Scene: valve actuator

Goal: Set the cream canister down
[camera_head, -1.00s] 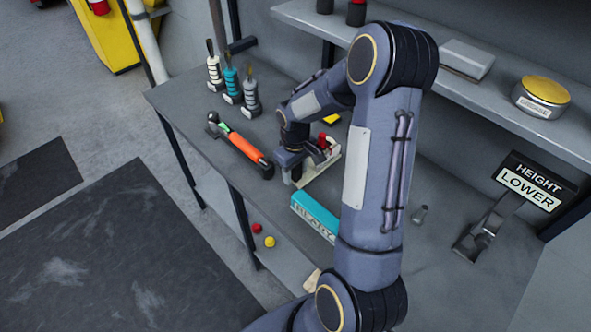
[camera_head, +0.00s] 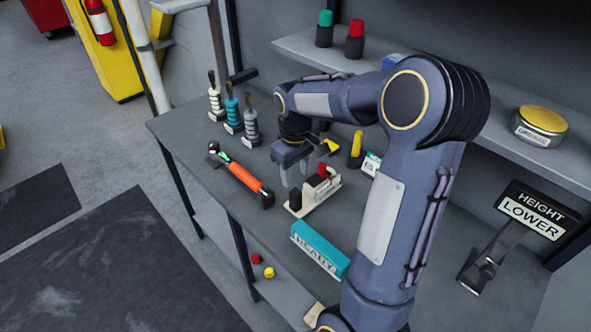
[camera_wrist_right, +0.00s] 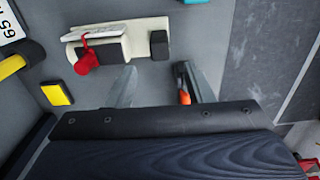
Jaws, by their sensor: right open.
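A cream canister-like object (camera_head: 216,103) with dark bands and a dark upright top stands at the far left of the bench, in a row with a teal one (camera_head: 233,112) and a grey one (camera_head: 250,126). My right gripper (camera_head: 295,178) is open and empty, to the right of this row and above the bench. Its two separated fingers (camera_wrist_right: 158,84) show in the right wrist view. A cream block with a red lever (camera_head: 318,195) is just beyond the fingers; it also shows in the right wrist view (camera_wrist_right: 113,38). My left gripper is not in view.
An orange-handled hammer (camera_head: 246,180) lies near the bench's front edge. A teal labelled block (camera_head: 318,248) is at the front. A yellow-topped item (camera_head: 356,148) stands behind my right gripper. A shelf (camera_head: 480,125) above holds a yellow-lidded tin (camera_head: 541,123).

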